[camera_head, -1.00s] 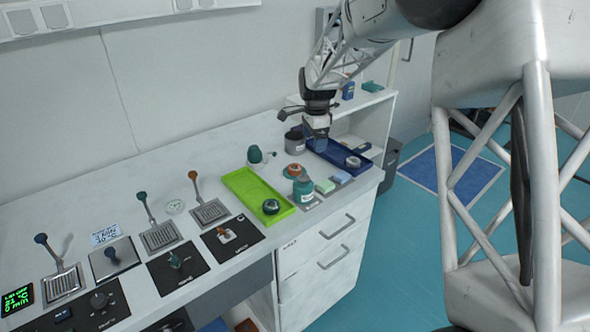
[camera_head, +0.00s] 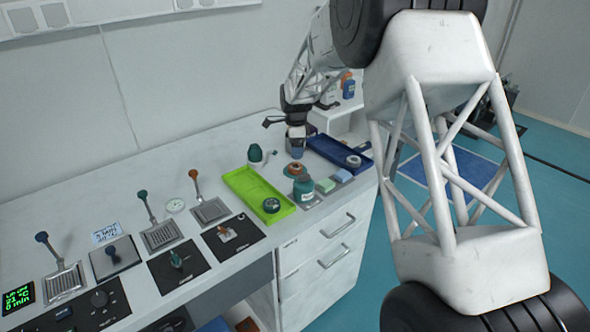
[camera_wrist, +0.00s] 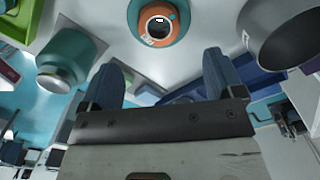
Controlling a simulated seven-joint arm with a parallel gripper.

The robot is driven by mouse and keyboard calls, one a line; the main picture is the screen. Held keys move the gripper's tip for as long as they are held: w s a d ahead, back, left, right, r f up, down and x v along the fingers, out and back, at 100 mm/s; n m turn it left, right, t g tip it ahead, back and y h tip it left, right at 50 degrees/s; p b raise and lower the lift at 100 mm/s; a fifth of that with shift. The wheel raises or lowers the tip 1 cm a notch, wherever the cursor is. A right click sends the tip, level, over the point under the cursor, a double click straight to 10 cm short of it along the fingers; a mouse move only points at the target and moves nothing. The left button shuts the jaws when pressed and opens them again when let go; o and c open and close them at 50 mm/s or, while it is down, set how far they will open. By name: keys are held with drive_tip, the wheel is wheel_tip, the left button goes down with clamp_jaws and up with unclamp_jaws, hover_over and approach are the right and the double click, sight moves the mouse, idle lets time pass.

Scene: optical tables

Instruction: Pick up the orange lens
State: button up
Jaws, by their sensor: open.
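The orange lens (camera_head: 293,170) stands on the bench between the green tray and the blue tray, just in front of my gripper in the head view. In the wrist view the orange lens (camera_wrist: 172,36), an orange ring with a dark centre, lies at the top, beyond the fingertips. My gripper (camera_wrist: 163,72) has its two blue fingers spread with nothing between them. In the head view my gripper (camera_head: 296,152) hangs low over the bench, close behind the lens. The gap between fingertips and lens is hard to judge.
A teal bottle (camera_head: 303,188) stands close in front of the lens. The green tray (camera_head: 244,185) with a dark round piece is left, the blue tray (camera_head: 325,146) right. A grey cup (camera_wrist: 280,25) is near the right finger in the wrist view.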

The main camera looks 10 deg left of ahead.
sight(296, 166)
drive_tip(key=shift+f, duration=1.3)
drive_tip(key=shift+f, duration=0.1)
drive_tip(key=shift+f, duration=2.5)
drive_tip(key=shift+c, duration=0.3)
drive_tip(key=c, duration=1)
drive_tip(key=shift+c, duration=0.2)
drive_tip(key=shift+r, duration=0.2)
drive_tip(key=shift+r, duration=4.85)
